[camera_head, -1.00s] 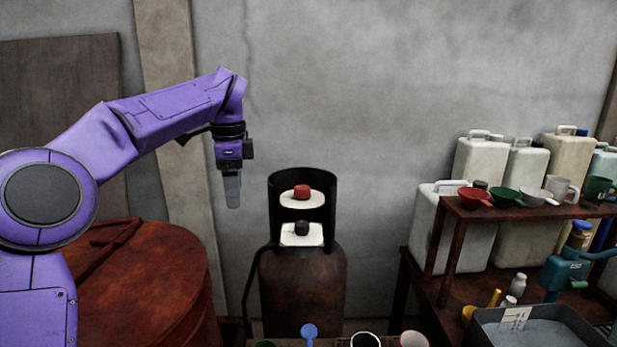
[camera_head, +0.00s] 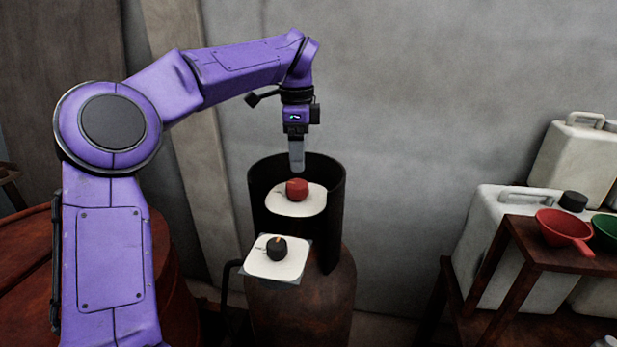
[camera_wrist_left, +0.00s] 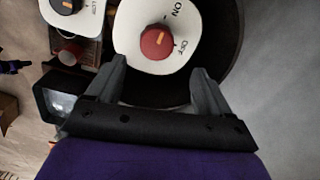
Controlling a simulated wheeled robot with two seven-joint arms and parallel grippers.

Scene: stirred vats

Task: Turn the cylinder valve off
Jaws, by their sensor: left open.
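The cylinder (camera_head: 300,310) is rusty brown with a dark open collar (camera_head: 335,215). Inside the collar, a red round knob (camera_head: 297,188) sits on a white plate (camera_head: 285,207). In the left wrist view the red knob (camera_wrist_left: 157,42) has an orange mark, and the plate reads ON and OFF; I cannot tell exactly which label the mark meets. My left gripper (camera_head: 297,168) points down just above the knob in the head view. In the wrist view its fingers (camera_wrist_left: 158,68) are spread apart with nothing between them. My right gripper is out of view.
A black knob (camera_head: 277,248) on a white square plate stands in front of the collar, with a LOW label in the wrist view. A rusty drum (camera_head: 25,260) is at left. A shelf (camera_head: 500,262) with white jugs and a red scoop (camera_head: 562,230) is at right.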

